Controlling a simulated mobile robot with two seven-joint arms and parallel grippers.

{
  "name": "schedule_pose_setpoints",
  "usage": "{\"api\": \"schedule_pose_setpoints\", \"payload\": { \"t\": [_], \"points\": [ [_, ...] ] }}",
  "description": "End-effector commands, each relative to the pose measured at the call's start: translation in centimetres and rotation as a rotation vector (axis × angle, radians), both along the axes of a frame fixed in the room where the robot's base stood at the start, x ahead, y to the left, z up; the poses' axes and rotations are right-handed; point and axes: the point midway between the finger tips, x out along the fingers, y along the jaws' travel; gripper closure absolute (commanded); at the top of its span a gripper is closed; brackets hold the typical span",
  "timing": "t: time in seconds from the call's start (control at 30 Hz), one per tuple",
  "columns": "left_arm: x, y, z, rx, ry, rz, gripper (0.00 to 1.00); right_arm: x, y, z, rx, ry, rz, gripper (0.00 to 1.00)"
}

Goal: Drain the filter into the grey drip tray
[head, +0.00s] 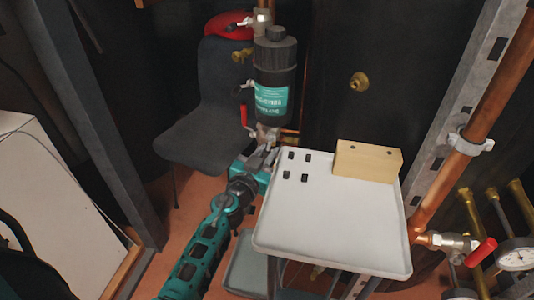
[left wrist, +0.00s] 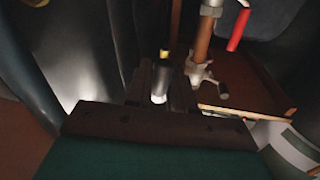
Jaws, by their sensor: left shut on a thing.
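The filter (head: 273,85) is an upright dark cylinder with a teal label, on pipework in the head view. Metal fittings (head: 268,133) show at its foot. My left gripper (head: 264,155) is just below these fittings. In the left wrist view its fingers (left wrist: 162,88) are shut on a small dark cylindrical part (left wrist: 160,82) with a bright end; I cannot tell whether it is joined to the filter. The grey drip tray (head: 243,268) lies low on the floor, partly hidden by the white table and my left arm. My right gripper is not in view.
A white table (head: 325,225) stands right of my left arm, bearing small black pieces (head: 291,156) and a wooden block (head: 367,161). A dark chair (head: 205,110) is behind left. A red-handled valve (head: 482,251) and gauge (head: 517,256) are at right. A red lever (left wrist: 238,30) is near the gripper.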

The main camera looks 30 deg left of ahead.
Motion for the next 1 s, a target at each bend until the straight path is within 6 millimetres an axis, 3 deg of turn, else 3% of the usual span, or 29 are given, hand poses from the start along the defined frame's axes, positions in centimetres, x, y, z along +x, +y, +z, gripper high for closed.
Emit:
{"api": "schedule_pose_setpoints", "payload": {
  "t": [0.1, 0.53, 0.77, 1.0],
  "points": [
    [0.0, 0.0, 0.0, 0.000, 0.000, 0.000, 1.00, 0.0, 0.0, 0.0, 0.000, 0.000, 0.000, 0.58],
    [0.0, 0.2, 0.3, 0.053, 0.014, -0.001, 1.00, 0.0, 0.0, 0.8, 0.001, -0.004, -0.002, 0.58],
    [-0.2, 0.7, 0.7, 0.195, 0.051, -0.001, 1.00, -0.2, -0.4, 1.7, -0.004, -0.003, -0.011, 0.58],
    [-0.3, 1.5, 1.1, 0.410, 0.107, 0.000, 1.00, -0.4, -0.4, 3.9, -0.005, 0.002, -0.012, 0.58]
  ]
}}
